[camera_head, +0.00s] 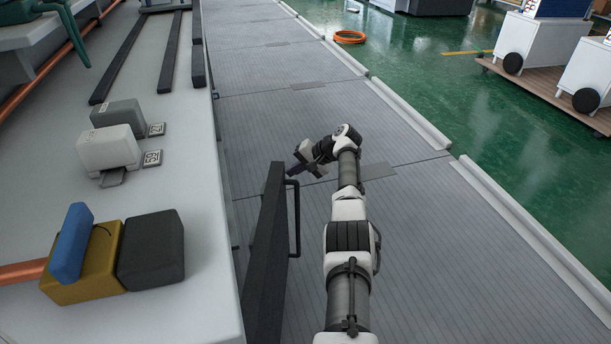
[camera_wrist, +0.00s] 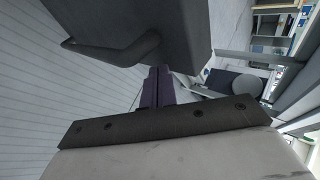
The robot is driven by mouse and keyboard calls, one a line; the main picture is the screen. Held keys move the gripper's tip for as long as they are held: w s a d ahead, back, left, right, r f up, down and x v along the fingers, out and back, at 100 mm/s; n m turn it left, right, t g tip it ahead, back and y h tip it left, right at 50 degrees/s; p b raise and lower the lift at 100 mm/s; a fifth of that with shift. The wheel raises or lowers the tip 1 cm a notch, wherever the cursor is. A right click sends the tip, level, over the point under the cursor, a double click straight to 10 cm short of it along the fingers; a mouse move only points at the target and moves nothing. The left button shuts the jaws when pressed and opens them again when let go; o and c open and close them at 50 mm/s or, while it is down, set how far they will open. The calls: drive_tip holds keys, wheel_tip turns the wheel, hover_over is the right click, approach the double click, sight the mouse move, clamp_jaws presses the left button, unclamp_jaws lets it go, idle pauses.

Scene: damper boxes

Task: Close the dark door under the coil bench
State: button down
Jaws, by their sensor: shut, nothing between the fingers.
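The dark door (camera_head: 264,262) stands swung out from the right side of the pale coil bench (camera_head: 205,215), its top edge seen from above. A dark bar handle (camera_head: 296,218) is on its right face. My gripper (camera_head: 298,170) is just past the door's far end, its dark fingers pointing left toward the bench. In the wrist view the purple-grey fingers (camera_wrist: 157,88) are together with nothing between them. The door (camera_wrist: 180,25) fills the top there, with its handle (camera_wrist: 115,50) to the left. I cannot tell whether the fingertips touch the door.
On the bench are a yellow block (camera_head: 85,270) with a blue piece, a dark block (camera_head: 151,248) and two small grey boxes (camera_head: 108,148). The grey walkway (camera_head: 440,250) right of my arm is clear.

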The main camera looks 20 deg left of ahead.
drive_tip(key=s+a+b, duration=0.1)
drive_tip(key=s+a, duration=0.2)
drive_tip(key=a, duration=0.3)
drive_tip(key=s+a+n+g, duration=0.1)
drive_tip(key=s+a, duration=0.2)
drive_tip(key=a, duration=0.3)
drive_tip(key=s+a+b, duration=0.1)
drive_tip(key=s+a, duration=0.2)
drive_tip(key=a, duration=0.3)
drive_tip(key=shift+n+b, duration=0.3)
drive_tip(key=shift+b, duration=0.05)
drive_tip(key=shift+s+f, duration=0.1)
drive_tip(key=w+p+v, duration=0.1)
drive_tip(key=p+v, duration=0.2)
drive_tip(key=v, duration=1.2)
drive_tip(key=shift+f+p, duration=0.15)
drive_tip(key=shift+p, duration=0.25)
